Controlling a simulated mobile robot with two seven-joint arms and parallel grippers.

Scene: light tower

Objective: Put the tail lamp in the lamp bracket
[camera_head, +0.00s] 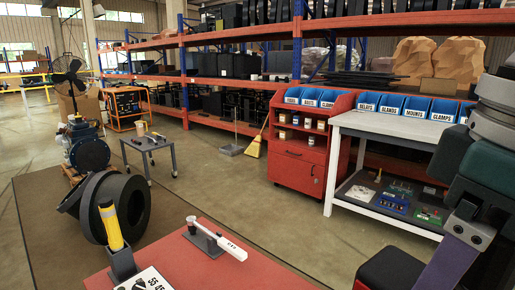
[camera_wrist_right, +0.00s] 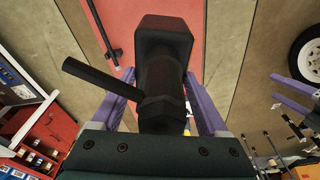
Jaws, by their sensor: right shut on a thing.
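My right gripper (camera_wrist_right: 163,110) is shut on a black thing (camera_wrist_right: 162,65) with a blocky, many-sided head, a narrower body and a rod sticking out to one side. I cannot tell for sure that it is the tail lamp. In the head view the right gripper (camera_head: 452,265) is at the lower right and cut off by the edge. Two purple fingers of what looks like my left gripper (camera_wrist_right: 292,97) stand apart and empty at the right of the wrist view. I cannot make out the lamp bracket for sure.
A red table (camera_head: 190,262) at the front holds a yellow and black piece (camera_head: 110,226) in a dark holder and a white-handled tool (camera_head: 222,243). A red cabinet (camera_head: 300,170) and white workbench (camera_head: 400,127) stand to the right. Open floor lies between.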

